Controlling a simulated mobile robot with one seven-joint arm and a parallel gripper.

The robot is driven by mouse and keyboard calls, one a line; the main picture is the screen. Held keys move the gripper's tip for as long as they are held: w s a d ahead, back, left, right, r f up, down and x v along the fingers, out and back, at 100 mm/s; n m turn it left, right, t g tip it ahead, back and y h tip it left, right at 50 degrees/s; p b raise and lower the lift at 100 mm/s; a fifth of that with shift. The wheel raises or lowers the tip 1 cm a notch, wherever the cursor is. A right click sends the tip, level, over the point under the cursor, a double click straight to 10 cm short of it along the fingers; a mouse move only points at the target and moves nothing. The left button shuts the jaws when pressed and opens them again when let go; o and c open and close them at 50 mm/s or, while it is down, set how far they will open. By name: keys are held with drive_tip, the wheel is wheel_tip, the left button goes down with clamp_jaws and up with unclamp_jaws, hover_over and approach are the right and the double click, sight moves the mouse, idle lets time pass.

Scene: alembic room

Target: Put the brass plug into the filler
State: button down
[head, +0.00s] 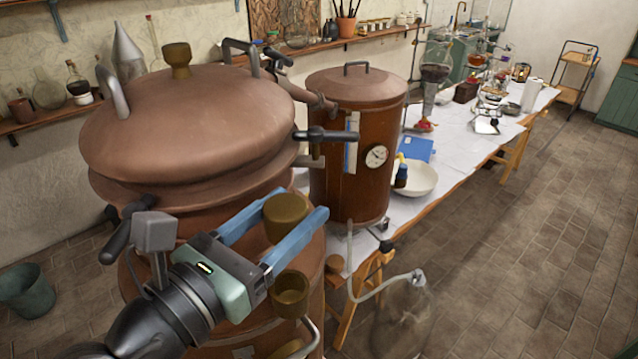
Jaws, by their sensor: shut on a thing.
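The brass plug (284,222) is between the blue fingers of my gripper (300,206), which is shut on it in front of the large copper still (190,125). A brass cup (290,295), which looks like the filler, sits on a bent pipe at the still's front. In the picture it lies just below the held plug, with a visible gap between them. The plug's underside and the depth between plug and cup are hard to judge. Another brass cup-shaped fitting (177,60) stands on top of the still.
A smaller copper vessel (350,150) with a dial stands right of the still. A long white-covered table (455,150) holds a white bowl (418,180) and glassware. A glass jar (403,315) with a hose stands low at the right. The floor right of the table is clear.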

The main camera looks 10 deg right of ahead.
drive_tip(key=shift+s+a, duration=0.1)
drive_tip(key=shift+a, duration=0.05)
drive_tip(key=shift+s+a+f+b, duration=0.1)
drive_tip(key=shift+f+b, duration=0.4)
drive_tip(key=shift+b, duration=0.35)
wheel_tip(320, 180, down, 4)
drive_tip(key=b, duration=0.5)
drive_tip(key=shift+r, duration=0.1)
drive_tip(key=shift+r+p, duration=0.1)
drive_tip(key=shift+p, duration=0.55)
drive_tip(key=shift+f, duration=1.7)
idle(1.7)
drive_tip(key=shift+f+p, duration=0.5)
idle(1.6)
